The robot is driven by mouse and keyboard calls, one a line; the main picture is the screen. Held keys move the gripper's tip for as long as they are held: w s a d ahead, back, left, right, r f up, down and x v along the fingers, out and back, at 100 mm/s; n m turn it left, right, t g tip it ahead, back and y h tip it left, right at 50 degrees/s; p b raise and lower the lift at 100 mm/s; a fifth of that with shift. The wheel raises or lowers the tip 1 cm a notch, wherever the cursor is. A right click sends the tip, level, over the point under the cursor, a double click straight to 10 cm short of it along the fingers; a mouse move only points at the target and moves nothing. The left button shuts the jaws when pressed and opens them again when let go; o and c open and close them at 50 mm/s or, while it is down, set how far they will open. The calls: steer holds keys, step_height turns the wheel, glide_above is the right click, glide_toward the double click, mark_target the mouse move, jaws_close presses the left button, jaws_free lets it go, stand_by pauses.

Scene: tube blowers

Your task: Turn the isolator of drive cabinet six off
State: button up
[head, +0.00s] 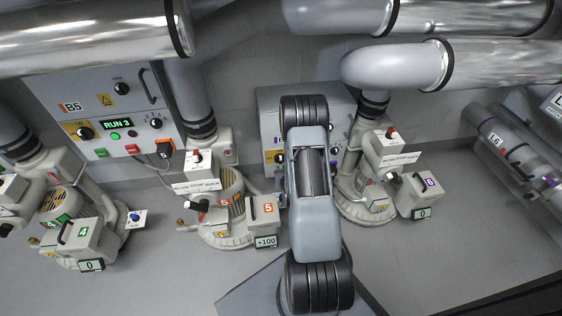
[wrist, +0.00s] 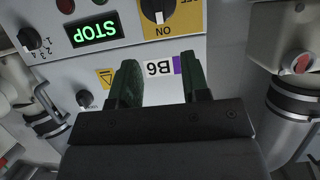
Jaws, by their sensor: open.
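Drive cabinet six, a grey box labelled B6 (wrist: 160,68), fills the wrist view, which shows it upside down. Its isolator (wrist: 157,12) is a black rotary knob on a yellow plate, at the top of the wrist view. The knob's white tip is beside the ON mark. A green STOP display (wrist: 97,33) is lit to its left. My gripper (wrist: 160,65) is open and empty, its two dark green fingers on either side of the B6 label, short of the knob. In the head view my arm hides most of this cabinet (head: 268,100) and my gripper.
Cabinet B5 (head: 120,85), with a RUN 3 display, stands to the left in the head view. Blower five (head: 228,190) and blower six (head: 375,180) stand left and right of my arm. Large pipes (head: 450,65) cross above. Open floor (head: 160,270) lies at the front left.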

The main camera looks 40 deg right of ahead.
mark_target(281, 159)
steer(key=b+x, duration=0.2)
steer(key=x, duration=0.8)
steer(key=shift+f+b, duration=0.1)
steer(key=shift+b, duration=0.3)
steer(key=shift+c, duration=0.2)
jaws_close()
